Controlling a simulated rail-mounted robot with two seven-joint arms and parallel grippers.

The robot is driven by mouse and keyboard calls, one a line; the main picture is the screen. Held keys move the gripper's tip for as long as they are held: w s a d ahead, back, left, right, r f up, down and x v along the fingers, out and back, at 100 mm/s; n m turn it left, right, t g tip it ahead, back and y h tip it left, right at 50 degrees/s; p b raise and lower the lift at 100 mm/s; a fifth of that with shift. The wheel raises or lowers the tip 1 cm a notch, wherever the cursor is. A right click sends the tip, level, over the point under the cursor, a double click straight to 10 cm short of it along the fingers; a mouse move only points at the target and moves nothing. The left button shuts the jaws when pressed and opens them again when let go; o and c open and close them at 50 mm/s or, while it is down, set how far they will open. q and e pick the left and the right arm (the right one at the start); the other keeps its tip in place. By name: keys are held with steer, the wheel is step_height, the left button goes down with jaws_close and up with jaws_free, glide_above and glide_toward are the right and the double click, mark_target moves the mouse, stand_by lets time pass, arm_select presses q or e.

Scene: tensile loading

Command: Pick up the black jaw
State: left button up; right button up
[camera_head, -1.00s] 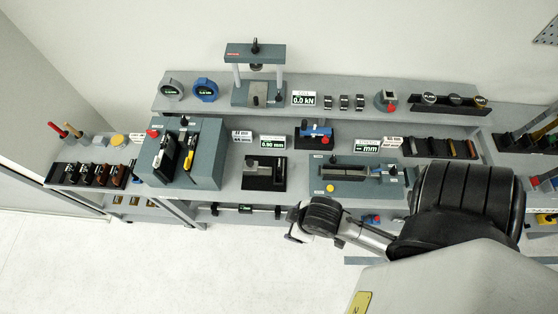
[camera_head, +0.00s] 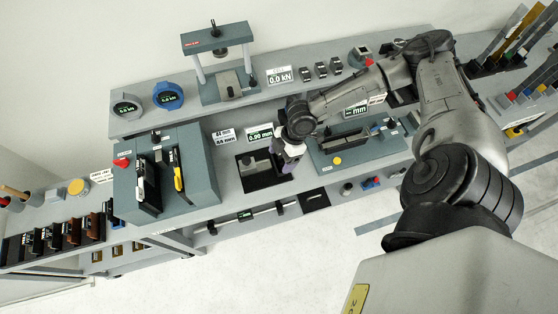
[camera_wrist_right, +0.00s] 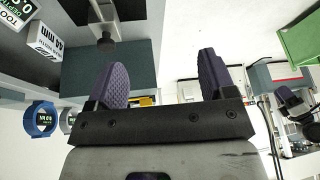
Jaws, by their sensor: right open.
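Black and brown jaw-like blocks stand in a row in a rack at the lower left of the head view. A dark block (camera_head: 33,240) is near the left end; I cannot tell which one is the black jaw. My right gripper (camera_head: 288,157) is over the bench middle, beside a black plate with a grey block (camera_head: 258,165), far to the right of the rack. In the right wrist view its two purple ribbed fingers (camera_wrist_right: 165,76) are apart with nothing between them.
A grey box (camera_head: 198,172) with two upright tools stands between the rack and my right gripper. A small press (camera_head: 215,42) and blue dial (camera_head: 168,95) are on the upper shelf. A grey fixture (camera_head: 360,145) lies right of the gripper. The floor in front is clear.

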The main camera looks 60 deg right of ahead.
steer(key=d+r+m+t+h+b, duration=0.1)
steer(key=d+r+m, duration=0.1)
steer(key=d, duration=0.8)
glide_toward(278, 157)
steer(key=f, duration=0.1)
steer(key=w+f, duration=0.1)
steer(key=f, duration=0.1)
steer(key=shift+w+d, duration=0.1)
steer(key=shift+w, duration=0.2)
steer(key=shift+d+p+x, duration=0.2)
steer(key=shift+p+x, duration=0.3)
steer(key=shift+x, duration=1.95)
jaws_close()
steer(key=shift+w, duration=0.1)
